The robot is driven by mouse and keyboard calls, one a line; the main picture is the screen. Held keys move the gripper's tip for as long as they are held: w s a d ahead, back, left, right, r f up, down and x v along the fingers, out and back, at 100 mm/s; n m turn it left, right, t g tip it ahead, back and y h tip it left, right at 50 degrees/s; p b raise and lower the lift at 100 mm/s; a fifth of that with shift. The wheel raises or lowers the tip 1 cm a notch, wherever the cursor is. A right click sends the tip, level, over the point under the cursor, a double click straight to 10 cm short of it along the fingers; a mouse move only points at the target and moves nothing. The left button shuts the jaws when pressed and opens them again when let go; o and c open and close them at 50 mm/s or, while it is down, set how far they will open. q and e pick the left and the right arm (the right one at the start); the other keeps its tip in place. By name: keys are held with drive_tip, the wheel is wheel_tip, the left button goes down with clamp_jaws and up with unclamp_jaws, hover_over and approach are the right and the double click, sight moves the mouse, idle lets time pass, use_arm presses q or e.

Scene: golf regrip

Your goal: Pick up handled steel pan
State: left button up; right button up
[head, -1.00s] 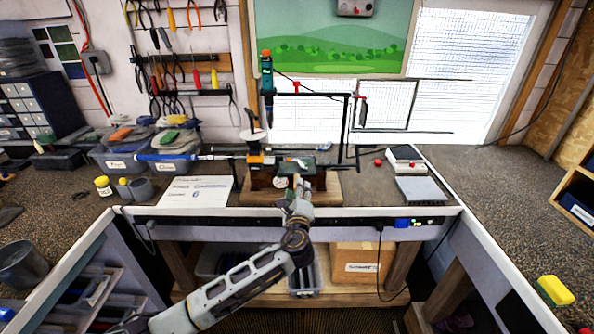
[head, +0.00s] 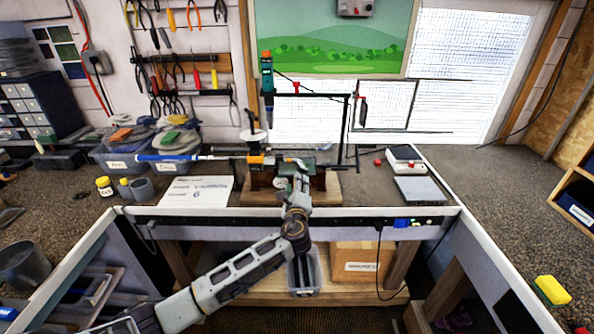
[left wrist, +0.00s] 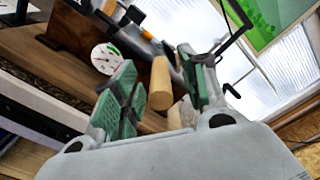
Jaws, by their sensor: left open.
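My left gripper (head: 298,183) reaches in over the bench's front edge to the wooden stand in the middle. In the left wrist view the left gripper (left wrist: 158,78) is open, its green-padded fingers on either side of a round wooden handle (left wrist: 160,86). The handle points toward the wrist camera, and I cannot tell whether either finger touches it. What it is fixed to is mostly hidden, so I cannot make out the steel pan's body. My right gripper is not in view.
A wooden stand (head: 326,192) with a round dial (left wrist: 106,58) and black upright frame (head: 347,128) stands close around the gripper. A blue-ended shaft (head: 160,157) extends left. Grey scales (head: 418,189) lie right; a white paper (head: 197,191) lies left.

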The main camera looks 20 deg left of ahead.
use_arm(q)
drive_tip(key=shift+x, duration=1.2)
clamp_jaws()
